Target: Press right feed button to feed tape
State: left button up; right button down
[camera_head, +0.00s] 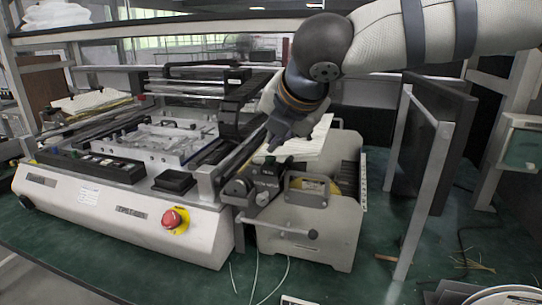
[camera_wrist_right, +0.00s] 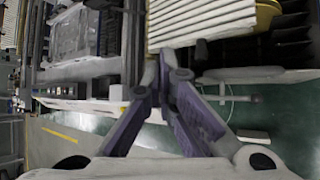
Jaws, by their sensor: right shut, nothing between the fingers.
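The tape feeder (camera_head: 325,235) is a pale metal unit at the right end of the machine, with a dark mechanism (camera_head: 245,185) on its left side. No separate feed button can be made out on it. My right gripper (camera_head: 272,147) points down just above and behind that dark mechanism, apart from it as far as I can see. In the wrist view its dark fingers (camera_wrist_right: 165,62) come together at the tips with nothing between them. My left gripper is not in view.
The white machine body (camera_head: 120,225) with a red stop button (camera_head: 173,217) on yellow stands to the left. White stacked sheets (camera_head: 305,140) lie behind the feeder; they also show in the wrist view (camera_wrist_right: 195,22). A metal frame (camera_head: 420,190) stands right. Green table (camera_head: 320,285) is partly clear in front.

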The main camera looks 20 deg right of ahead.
jog(key=shift+r, duration=3)
